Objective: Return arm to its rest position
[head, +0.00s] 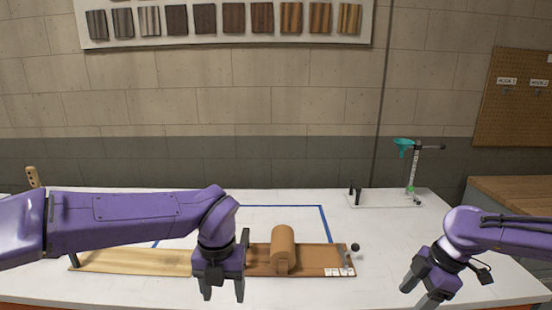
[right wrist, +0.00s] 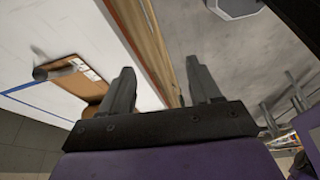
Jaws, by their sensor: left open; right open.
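My left gripper (head: 222,284) is open in the head view and points down over the wooden board. Its arm comes in from the left and hides part of the table and board. My right gripper (head: 425,287) is at the right front of the table, tilted, with its fingers apart and nothing between them. The right wrist view shows its two fingers (right wrist: 158,88) spread and empty, with the table's wooden edge behind them.
A board (head: 130,262) with a brown roll (head: 283,246) and a black knob (head: 355,247) lies on the white table (head: 400,235). A stand with a teal funnel (head: 403,144) stands at back right. Wood samples (head: 205,18) hang on the wall.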

